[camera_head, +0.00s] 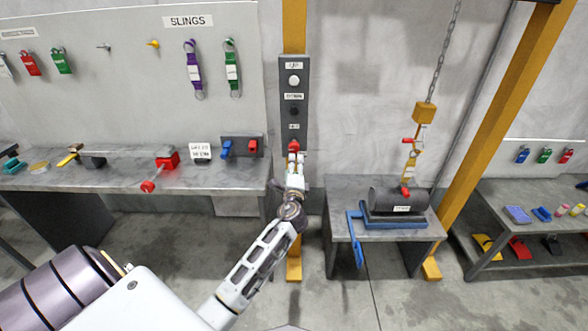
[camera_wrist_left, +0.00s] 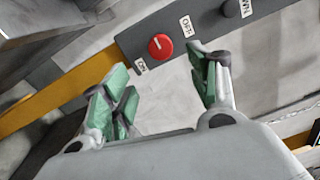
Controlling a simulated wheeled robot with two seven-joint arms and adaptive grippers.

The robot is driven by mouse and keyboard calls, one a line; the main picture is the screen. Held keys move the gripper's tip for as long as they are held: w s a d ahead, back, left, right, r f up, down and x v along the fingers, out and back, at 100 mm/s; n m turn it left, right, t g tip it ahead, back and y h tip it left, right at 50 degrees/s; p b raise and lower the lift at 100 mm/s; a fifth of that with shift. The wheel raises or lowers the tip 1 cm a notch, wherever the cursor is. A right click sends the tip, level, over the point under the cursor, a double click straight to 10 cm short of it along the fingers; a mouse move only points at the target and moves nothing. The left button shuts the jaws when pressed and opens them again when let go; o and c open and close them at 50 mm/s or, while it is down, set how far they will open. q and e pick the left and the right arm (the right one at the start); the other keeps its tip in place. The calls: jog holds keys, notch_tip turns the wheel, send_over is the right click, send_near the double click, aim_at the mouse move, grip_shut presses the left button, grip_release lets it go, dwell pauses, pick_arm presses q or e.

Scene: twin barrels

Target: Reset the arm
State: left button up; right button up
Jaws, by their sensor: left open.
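My left arm (camera_head: 258,264) reaches from the lower left towards a grey control panel (camera_head: 286,90) on a yellow post. My left gripper (camera_head: 294,160) is just below the panel's red knob (camera_head: 294,146). In the left wrist view the left gripper (camera_wrist_left: 163,88) is open, with its green-padded fingers apart and nothing between them. The red knob (camera_wrist_left: 160,47) lies beyond the fingertips there; I cannot tell whether they touch the panel. Above it the panel carries a black knob (camera_head: 294,111) and a white button (camera_head: 294,81). My right gripper is not in view.
A grey workbench (camera_head: 110,180) with tools stands left, below a sling board. A small table (camera_head: 383,238) right of the post holds a dark cylinder (camera_head: 398,200) under a chain hoist (camera_head: 424,112). A shelf (camera_head: 530,248) is far right. Floor between the tables shows clear patches.

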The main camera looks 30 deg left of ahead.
pick_arm(q)
jog(key=shift+n, duration=0.3)
jog(key=w+d+f+n+g+h, duration=0.1)
jog(key=d+f+n+h, duration=0.2)
jog(key=f, duration=0.8)
jog(key=d+f+n+g+h, duration=0.1)
jog(key=d+f+n+h, duration=0.15)
jog(key=f, duration=0.85)
jog(key=s+d+f+n+g+h, duration=0.15)
jog(key=s+f, duration=0.35)
jog(key=f, duration=0.5)
jog(key=s+d+f+n+g+h, duration=0.1)
jog(key=s+d+f+g, duration=0.3)
jog(key=f, duration=0.7)
jog(key=s+f+n+g+h, duration=0.1)
jog(key=s+f, duration=0.7)
jog(key=s, duration=0.3)
jog(key=s+f+n+g, duration=0.2)
jog(key=s+f, duration=0.7)
jog(key=s, duration=0.2)
jog(key=s+f+g, duration=0.2)
jog(key=s+f, duration=0.1)
jog(key=s, duration=1)
jog(key=s+d+f+g, duration=0.1)
jog(key=s+f, duration=0.3)
jog(key=s, duration=1)
jog(key=shift+d+f+g, duration=0.2)
jog(key=shift+f+g, duration=0.05)
jog(key=shift+g, duration=0.4)
